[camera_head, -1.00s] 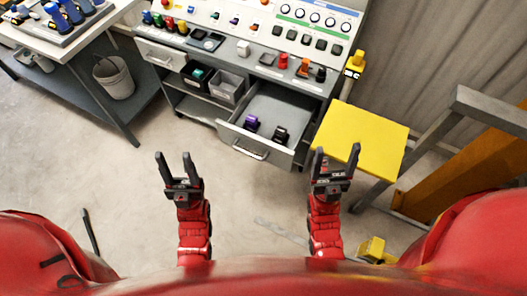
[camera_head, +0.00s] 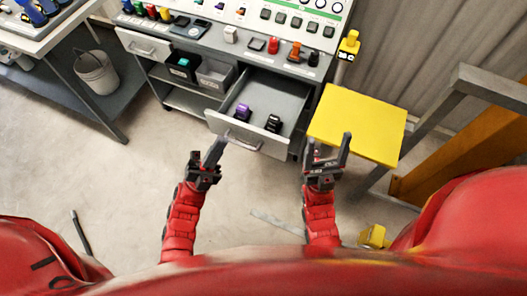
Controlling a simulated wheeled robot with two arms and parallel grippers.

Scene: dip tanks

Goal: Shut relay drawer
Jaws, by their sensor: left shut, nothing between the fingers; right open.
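The relay drawer (camera_head: 272,95) is pulled out of the grey workbench, with its front panel and curved handle (camera_head: 241,142) facing me. A purple relay (camera_head: 242,111) and a black relay (camera_head: 273,124) lie inside it. My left gripper (camera_head: 216,148) is shut and empty, its fingertips close to the drawer front just left of the handle; I cannot tell whether they touch. My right gripper (camera_head: 328,144) is open and empty, to the right of the drawer and in front of the yellow platform.
The yellow platform (camera_head: 358,122) stands right of the drawer. A shut drawer (camera_head: 145,46), dark and grey bins (camera_head: 214,73), and a control panel are on the workbench. A bucket (camera_head: 96,72) is under the left table.

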